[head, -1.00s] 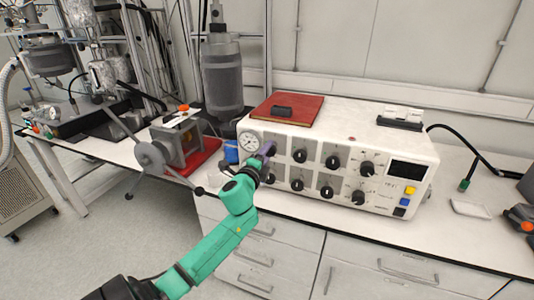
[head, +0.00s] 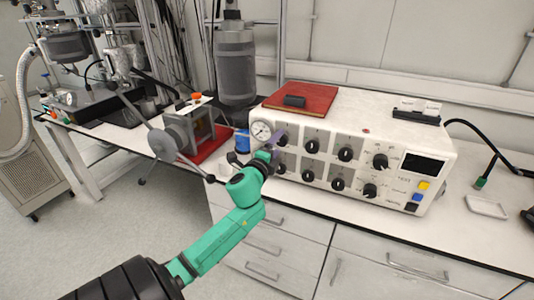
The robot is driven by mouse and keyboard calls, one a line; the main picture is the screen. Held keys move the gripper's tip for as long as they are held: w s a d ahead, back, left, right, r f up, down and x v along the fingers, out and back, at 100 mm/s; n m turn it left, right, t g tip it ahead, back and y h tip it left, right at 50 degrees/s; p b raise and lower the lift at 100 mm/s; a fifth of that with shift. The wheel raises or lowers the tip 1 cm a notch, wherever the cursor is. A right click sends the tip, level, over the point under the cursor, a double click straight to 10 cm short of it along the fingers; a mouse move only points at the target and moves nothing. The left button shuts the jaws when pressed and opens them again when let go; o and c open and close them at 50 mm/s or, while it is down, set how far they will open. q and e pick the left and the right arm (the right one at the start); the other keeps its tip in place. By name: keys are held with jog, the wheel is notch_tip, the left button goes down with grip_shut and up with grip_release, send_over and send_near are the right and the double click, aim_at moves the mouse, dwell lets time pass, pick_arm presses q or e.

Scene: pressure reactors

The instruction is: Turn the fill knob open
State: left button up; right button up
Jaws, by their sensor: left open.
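The white control box (head: 400,130) stands on the bench with two rows of black knobs and a round gauge (head: 262,130) at its left front. One upper knob (head: 312,146) and one lower knob (head: 308,176) show clearly. I cannot read which one is the fill knob. My right gripper is out of view.
A red-brown pad (head: 303,98) with a black block lies on the box. A grey cylinder (head: 235,65) stands behind its left end. A handwheel device (head: 185,135) is at left. A white tray (head: 487,206) lies on the bench at right.

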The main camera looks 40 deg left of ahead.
pick_arm(q)
jog(key=b+v, duration=0.2)
jog(key=v, duration=1)
jog(key=shift+s+d, duration=0.2)
jog(key=shift+s, duration=0.15)
